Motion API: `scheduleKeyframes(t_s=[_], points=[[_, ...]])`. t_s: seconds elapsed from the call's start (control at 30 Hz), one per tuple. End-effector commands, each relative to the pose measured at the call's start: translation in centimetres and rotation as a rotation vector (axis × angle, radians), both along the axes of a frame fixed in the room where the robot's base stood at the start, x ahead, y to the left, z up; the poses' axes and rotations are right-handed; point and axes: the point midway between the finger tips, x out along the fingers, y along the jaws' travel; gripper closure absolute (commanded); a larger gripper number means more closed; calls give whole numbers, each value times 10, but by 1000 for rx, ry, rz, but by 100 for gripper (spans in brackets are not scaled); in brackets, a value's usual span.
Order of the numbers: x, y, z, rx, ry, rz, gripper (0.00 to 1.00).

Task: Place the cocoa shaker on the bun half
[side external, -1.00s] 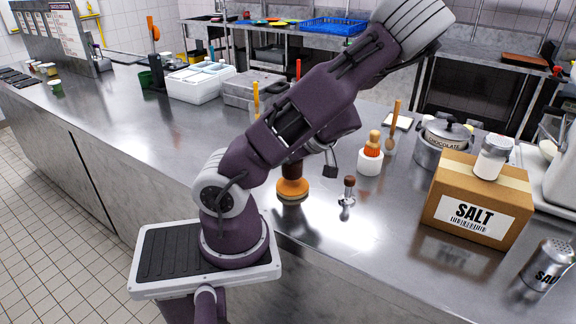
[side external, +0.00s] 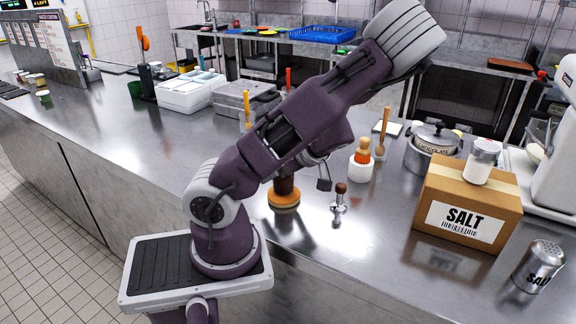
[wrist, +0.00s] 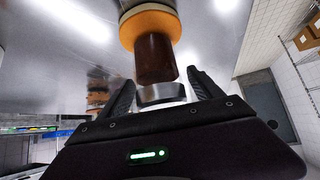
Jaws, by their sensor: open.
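The cocoa shaker (wrist: 156,58) is a dark brown cylinder with a silver cap at its upper end. In the wrist view its lower end meets the orange-brown bun half (wrist: 151,25), and it looks upright on it. In the side view the bun half (side external: 284,197) sits on the counter with the lower part of the brown shaker (side external: 284,184) above it; my arm hides the top. My gripper (wrist: 164,84) is open, with one black finger on each side of the silver cap and visible gaps between them.
A small metal tool with a brown knob (side external: 339,197) stands just right of the bun half. The counter (side external: 130,150) is clear at left.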

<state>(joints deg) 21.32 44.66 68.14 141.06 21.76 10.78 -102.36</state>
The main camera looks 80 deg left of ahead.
Motion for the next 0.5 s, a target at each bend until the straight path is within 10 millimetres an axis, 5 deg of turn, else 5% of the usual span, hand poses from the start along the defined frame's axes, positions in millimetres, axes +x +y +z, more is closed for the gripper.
scheduleKeyframes(t_s=[0.5], points=[[34,-66,72,-3,-2,-4,25]])
